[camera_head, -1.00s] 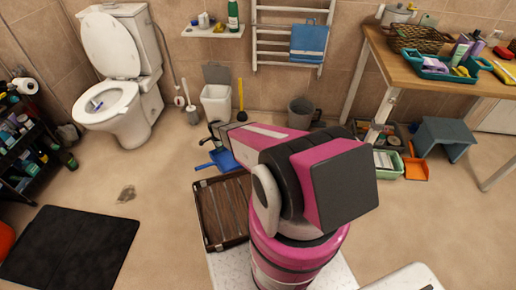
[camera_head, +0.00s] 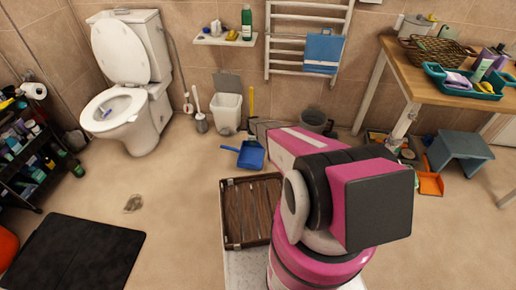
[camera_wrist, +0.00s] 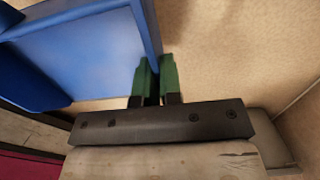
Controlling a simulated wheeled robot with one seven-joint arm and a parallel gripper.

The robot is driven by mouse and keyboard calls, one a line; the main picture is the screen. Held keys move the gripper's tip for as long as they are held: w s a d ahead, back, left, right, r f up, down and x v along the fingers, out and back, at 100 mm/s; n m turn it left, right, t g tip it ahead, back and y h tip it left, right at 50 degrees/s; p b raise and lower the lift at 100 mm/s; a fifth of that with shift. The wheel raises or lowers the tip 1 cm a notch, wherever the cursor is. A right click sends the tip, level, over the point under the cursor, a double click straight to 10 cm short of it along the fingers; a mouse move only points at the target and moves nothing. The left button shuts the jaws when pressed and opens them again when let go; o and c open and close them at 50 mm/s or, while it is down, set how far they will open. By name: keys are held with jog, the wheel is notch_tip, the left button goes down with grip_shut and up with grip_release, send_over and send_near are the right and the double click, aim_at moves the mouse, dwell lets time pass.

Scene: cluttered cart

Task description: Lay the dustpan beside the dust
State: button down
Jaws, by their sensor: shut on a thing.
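The blue dustpan (camera_head: 250,156) is in the middle of the head view, tilted, with its handle to the left. In the wrist view its blue side (camera_wrist: 85,55) fills the upper left. My gripper (camera_wrist: 153,75) has green fingers shut on the dustpan's edge. In the head view my pink arm hides most of the gripper. The dust (camera_head: 133,203) is a small grey-brown patch on the floor at left, well apart from the dustpan.
A black mat (camera_head: 75,250) lies left of my base, below the dust. A brown slatted tray (camera_head: 232,215) is at my front. The toilet (camera_head: 130,115), white bin (camera_head: 228,112) and toilet brush (camera_head: 201,123) stand behind. The floor between the dust and the tray is clear.

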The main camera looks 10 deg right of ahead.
jog(key=d, duration=0.1)
jog(key=w+d+f, duration=0.1)
jog(key=d+f, duration=0.1)
jog(key=shift+w+d+f, duration=0.2)
jog(key=shift+w, duration=0.2)
jog(key=shift+f, duration=1.95)
jog(key=shift+f, duration=0.15)
jog(key=c, duration=1.3)
grip_release()
